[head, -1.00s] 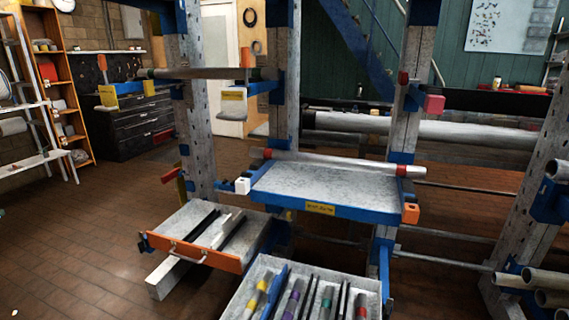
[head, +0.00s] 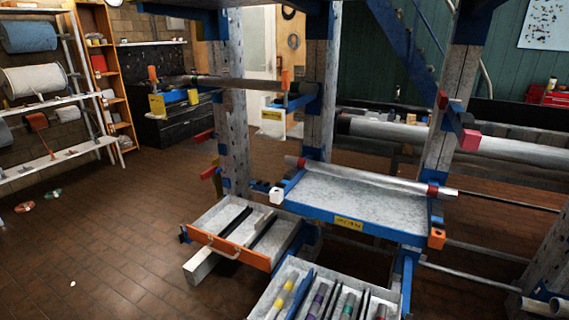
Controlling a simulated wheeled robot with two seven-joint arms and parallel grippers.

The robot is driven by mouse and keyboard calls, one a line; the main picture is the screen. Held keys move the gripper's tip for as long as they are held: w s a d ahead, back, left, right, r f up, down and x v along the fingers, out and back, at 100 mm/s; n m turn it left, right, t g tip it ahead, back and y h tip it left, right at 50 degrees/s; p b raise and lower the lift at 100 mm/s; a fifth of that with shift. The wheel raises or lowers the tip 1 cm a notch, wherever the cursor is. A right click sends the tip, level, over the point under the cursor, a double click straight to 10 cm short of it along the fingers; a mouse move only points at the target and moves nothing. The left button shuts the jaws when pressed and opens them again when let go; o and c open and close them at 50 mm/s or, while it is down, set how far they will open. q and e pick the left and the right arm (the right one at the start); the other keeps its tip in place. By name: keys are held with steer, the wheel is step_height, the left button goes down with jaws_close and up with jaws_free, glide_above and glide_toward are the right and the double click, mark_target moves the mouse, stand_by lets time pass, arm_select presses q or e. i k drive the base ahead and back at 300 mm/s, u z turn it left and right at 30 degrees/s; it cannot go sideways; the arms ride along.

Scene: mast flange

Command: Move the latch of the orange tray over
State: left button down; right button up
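Dark bars lie in the tray. Neither of my grippers shows in the head view.
A blue-edged shelf (head: 350,222) with a long grey tube (head: 370,178) stands right of the tray. A second tray (head: 270,300) with coloured cylinders is in front. Grey posts rise behind.

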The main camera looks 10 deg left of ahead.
mark_target(181, 236)
steer(key=u, duration=1.65)
